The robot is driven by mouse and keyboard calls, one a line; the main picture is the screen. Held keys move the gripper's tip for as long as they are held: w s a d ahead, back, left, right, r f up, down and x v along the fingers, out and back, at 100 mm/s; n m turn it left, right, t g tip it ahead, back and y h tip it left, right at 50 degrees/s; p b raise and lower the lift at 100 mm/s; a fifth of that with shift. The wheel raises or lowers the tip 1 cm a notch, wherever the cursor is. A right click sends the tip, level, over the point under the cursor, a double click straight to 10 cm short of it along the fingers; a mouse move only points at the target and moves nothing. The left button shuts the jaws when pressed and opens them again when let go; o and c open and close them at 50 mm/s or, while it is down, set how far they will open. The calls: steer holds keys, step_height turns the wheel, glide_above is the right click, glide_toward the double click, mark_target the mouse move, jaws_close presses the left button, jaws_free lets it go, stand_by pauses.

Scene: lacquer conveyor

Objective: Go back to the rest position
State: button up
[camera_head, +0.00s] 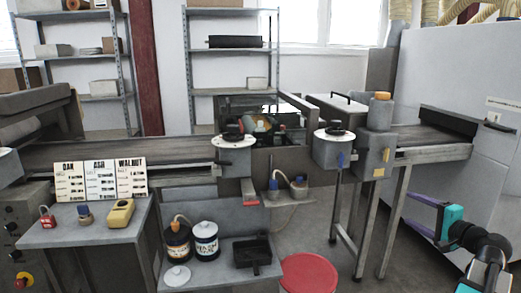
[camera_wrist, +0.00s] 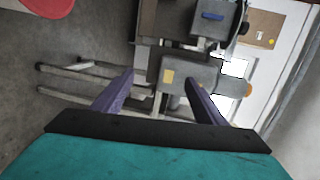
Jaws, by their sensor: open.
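My gripper (camera_head: 425,208) is at the lower right of the head view, with purple fingers and a teal body, out over the floor to the right of the conveyor legs. In the wrist view, my gripper (camera_wrist: 158,92) has its two purple fingers spread wide apart with nothing between them. Beyond the fingers, the wrist view shows the conveyor's grey metal legs and grey boxes, seen sideways. The fingers appear apart from everything around them.
The conveyor (camera_head: 90,152) runs across the middle. A large white cabinet (camera_head: 450,75) stands close at right. A red-lidded bin (camera_head: 308,274), a side table (camera_head: 75,232) with sample cards, and a shelf with two jars (camera_head: 206,240) stand in front. Bare floor lies between bin and arm.

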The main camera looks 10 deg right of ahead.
steer(key=w+a+f+n+g+y+p, duration=0.2)
steer(key=w+a+f, duration=0.1)
steer(key=a+f, duration=0.55)
steer(key=w+a+f+n+g+y+p, duration=0.1)
steer(key=w+a+f+g, duration=0.25)
steer(key=a+f, duration=0.45)
steer(key=s+a+f+n+g+y+p, duration=0.25)
steer(key=a+f+n+g, duration=0.2)
steer(key=a+f, duration=1.2)
steer(key=s+a+f+n+g+h+p, duration=0.2)
steer(key=s+a+f+n+g+p, duration=0.35)
steer(key=s+a+f, duration=0.75)
steer(key=s+a+f+n+g+h+p, duration=0.1)
steer(key=s+f+n+g+h, duration=0.1)
steer(key=s, duration=0.6)
steer(key=s+a+f+n+g+h, duration=0.1)
steer(key=s+g, duration=0.3)
steer(key=s, duration=0.5)
steer(key=shift+s+a+f+n+h+p, duration=0.25)
steer(key=shift+a+f+n+h+p, duration=0.15)
steer(key=shift+a+n+h, duration=0.25)
steer(key=shift+a, duration=0.1)
steer(key=shift+c, duration=0.2)
